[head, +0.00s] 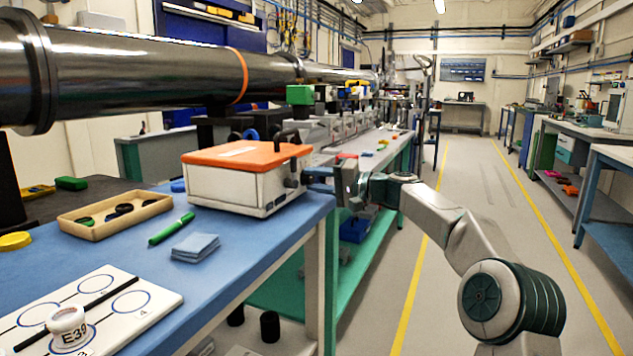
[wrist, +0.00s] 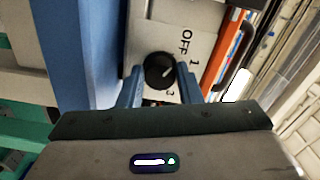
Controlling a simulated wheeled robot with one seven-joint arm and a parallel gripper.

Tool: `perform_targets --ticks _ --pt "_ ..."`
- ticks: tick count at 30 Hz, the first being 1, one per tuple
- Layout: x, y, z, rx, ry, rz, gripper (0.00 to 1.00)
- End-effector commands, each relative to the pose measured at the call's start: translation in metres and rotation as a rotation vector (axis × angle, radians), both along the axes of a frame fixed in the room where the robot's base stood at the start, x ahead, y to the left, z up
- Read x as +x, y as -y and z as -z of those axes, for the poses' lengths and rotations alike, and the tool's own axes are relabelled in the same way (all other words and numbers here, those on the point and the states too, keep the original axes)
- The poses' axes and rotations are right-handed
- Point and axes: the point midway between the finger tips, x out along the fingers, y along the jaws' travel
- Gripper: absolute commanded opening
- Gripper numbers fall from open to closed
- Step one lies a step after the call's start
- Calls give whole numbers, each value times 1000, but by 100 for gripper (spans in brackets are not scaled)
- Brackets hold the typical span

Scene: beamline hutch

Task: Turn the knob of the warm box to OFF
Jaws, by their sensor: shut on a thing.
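The warm box (head: 225,187) is a white case with an orange lid on the blue bench. Its black round knob (wrist: 159,71) is on the side facing my gripper; it also shows in the head view (head: 291,182). The wrist view shows the labels OFF (wrist: 187,41), 1 (wrist: 195,62) and 3 (wrist: 171,92) beside it; the 2 is not visible. The knob's short white mark appears to point roughly toward 1. My gripper (head: 312,180) reaches the box from the right, its blue fingers shut on the knob from both sides.
On the blue bench (head: 240,258) are a tray (head: 83,225) of dark discs, a green marker (head: 171,229), blue cloths (head: 195,248) and a white board (head: 150,300) with a jar labelled E39 (head: 67,325). A steel beam pipe (head: 140,70) runs above. The aisle floor (head: 480,190) at right is clear.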

Motion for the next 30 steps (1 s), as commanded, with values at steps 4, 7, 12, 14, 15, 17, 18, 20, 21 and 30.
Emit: perform_targets --ticks 4,7,12,14,15,17,18,20,21,30 --pt "0 0 2 -3 -1 -2 34" --pt "0 0 2 -2 -1 -1 53" --pt "0 0 1 -1 0 -1 53" --pt "0 0 1 -1 0 -1 53" --pt "0 1 1 -1 0 -1 53" --pt "-1 4 0 -1 0 0 53" --pt "-2 7 0 -1 -2 2 53" --pt "-4 13 0 -2 -2 2 53" --pt "-6 19 -1 -2 -1 3 53" --pt "-28 78 -1 -3 -2 3 53"
